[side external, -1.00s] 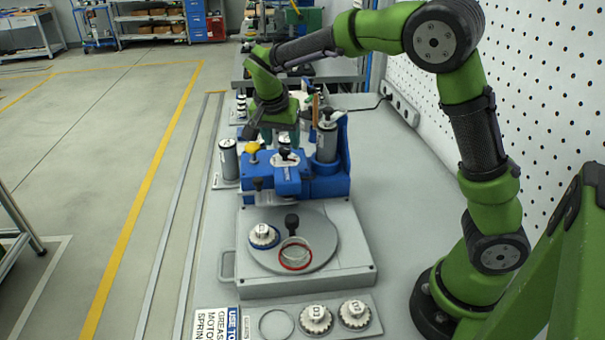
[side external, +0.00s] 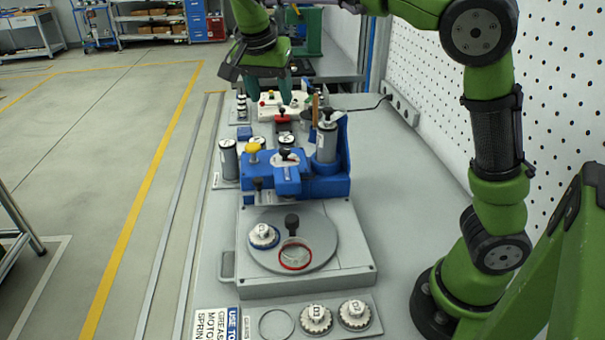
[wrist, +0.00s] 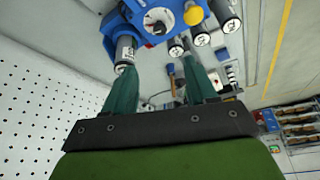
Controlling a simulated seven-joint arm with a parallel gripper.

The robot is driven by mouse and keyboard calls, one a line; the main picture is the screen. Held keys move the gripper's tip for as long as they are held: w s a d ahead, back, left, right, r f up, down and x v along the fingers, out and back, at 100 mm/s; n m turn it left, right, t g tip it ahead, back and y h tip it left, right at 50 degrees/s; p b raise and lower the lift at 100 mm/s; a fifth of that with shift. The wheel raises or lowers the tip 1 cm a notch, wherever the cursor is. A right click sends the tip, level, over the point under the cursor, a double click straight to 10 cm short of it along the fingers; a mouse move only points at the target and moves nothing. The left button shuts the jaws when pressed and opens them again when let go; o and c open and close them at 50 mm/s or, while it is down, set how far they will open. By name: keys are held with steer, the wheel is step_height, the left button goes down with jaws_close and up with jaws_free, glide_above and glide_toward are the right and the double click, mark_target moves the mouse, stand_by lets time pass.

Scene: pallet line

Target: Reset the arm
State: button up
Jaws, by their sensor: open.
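My gripper (side external: 273,92) is raised above the far part of the grey bench in the side view, behind the blue fixture. Its two teal fingers also show in the wrist view (wrist: 163,88), spread apart with nothing between them. The blue fixture (side external: 318,187) stands on the bench with a grey cylinder at its right and a yellow knob at its left; it also shows at the top of the wrist view (wrist: 150,25). My gripper is apart from the fixture and from the bench.
A grey round plate (side external: 325,240) carries a white-topped blue-rimmed part (side external: 263,236) and a red ring (side external: 295,264). Two white gears sit in the front tray (side external: 368,328). A pegboard wall (side external: 540,100) bounds the right side. The bench right of the fixture (side external: 400,190) is clear.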

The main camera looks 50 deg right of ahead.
steer(key=s+a+f+n+t+y, duration=0.1)
steer(key=s+f+n+t+y, duration=0.1)
steer(key=s, duration=0.8)
steer(key=s+a+f+n+t+y, duration=0.1)
steer(key=s+f+n+t+y, duration=0.2)
steer(key=s+n, duration=0.4)
steer(key=s+f+y, duration=0.1)
steer(key=s, duration=0.2)
steer(key=shift+f+n+t, duration=0.25)
steer(key=shift+n+t, duration=0.05)
steer(key=shift+a, duration=0.1)
steer(key=shift+c, duration=0.2)
